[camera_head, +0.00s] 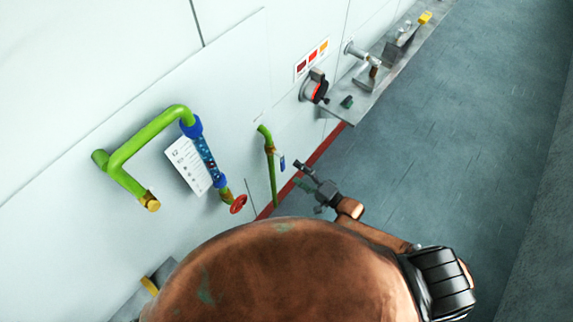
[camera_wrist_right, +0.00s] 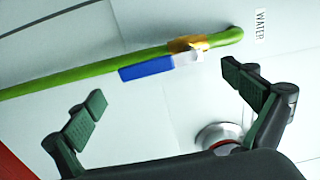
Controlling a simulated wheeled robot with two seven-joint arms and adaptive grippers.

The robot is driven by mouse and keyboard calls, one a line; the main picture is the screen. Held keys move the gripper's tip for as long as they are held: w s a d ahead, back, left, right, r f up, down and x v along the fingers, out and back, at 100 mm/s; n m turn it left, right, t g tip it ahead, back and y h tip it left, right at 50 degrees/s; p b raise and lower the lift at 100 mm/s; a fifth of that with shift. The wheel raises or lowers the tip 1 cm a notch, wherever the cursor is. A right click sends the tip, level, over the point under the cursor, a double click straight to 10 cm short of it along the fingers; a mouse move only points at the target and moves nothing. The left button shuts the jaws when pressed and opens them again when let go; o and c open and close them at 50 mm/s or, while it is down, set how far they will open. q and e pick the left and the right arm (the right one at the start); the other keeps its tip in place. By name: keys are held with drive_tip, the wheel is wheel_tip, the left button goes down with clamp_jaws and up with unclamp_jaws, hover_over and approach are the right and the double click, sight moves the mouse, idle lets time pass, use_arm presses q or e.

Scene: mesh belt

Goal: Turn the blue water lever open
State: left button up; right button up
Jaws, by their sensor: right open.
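The blue water lever (camera_head: 282,162) is a small blue handle on the brass valve of a thin green pipe (camera_head: 273,180) on the white wall. In the right wrist view the blue lever (camera_wrist_right: 147,68) lies nearly along the green pipe (camera_wrist_right: 85,75), beside the brass valve (camera_wrist_right: 188,43). A "WATER" label (camera_wrist_right: 259,25) is by the pipe's end. My right gripper (camera_head: 299,174) is open and empty, just right of the lever. In the wrist view its spread fingers (camera_wrist_right: 165,100) face the lever, apart from it. My left gripper is not in view.
A larger green pipe with a blue section (camera_head: 207,155) and a red handwheel (camera_head: 238,204) is on the wall to the left. A round red-and-grey switch (camera_head: 315,88) is beyond the lever. A grey shelf (camera_head: 375,98) runs along the wall. The floor (camera_head: 450,140) at right is clear.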

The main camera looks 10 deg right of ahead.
drive_tip(key=v, duration=0.5)
drive_tip(key=shift+s+d, duration=0.1)
drive_tip(key=shift+d, duration=0.05)
drive_tip(key=shift+f, duration=0.1)
drive_tip(key=d+f+n+g+h+b, duration=0.1)
drive_tip(key=d+f+n+h, duration=0.2)
drive_tip(key=f, duration=0.7)
drive_tip(key=d+f+n+g+h+b, duration=0.1)
drive_tip(key=d+f+h+b, duration=0.1)
drive_tip(key=d+f, duration=0.6)
drive_tip(key=s+d+f+n+g+h+b, duration=0.15)
drive_tip(key=s+f, duration=0.25)
drive_tip(key=f, duration=0.4)
drive_tip(key=s+d+f+n+g+h, duration=0.1)
drive_tip(key=s+d+f+h, duration=0.15)
drive_tip(key=s+f, duration=0.45)
drive_tip(key=s+d+f+n+g+h+b, duration=0.15)
drive_tip(key=s+f+g, duration=0.25)
drive_tip(key=s+f, duration=0.85)
drive_tip(key=s+a+f+n+g, duration=0.1)
drive_tip(key=s+f, duration=0.3)
drive_tip(key=s, duration=0.5)
drive_tip(key=s+f+n+g+b, duration=0.1)
drive_tip(key=s+f+n+g, duration=0.1)
drive_tip(key=s, duration=0.7)
wheel_tip(320, 180, down, 3)
drive_tip(key=shift+s+a+r+n+g+h, duration=0.1)
drive_tip(key=shift+s+a+n+g+h, duration=0.25)
drive_tip(key=shift+g, duration=0.5)
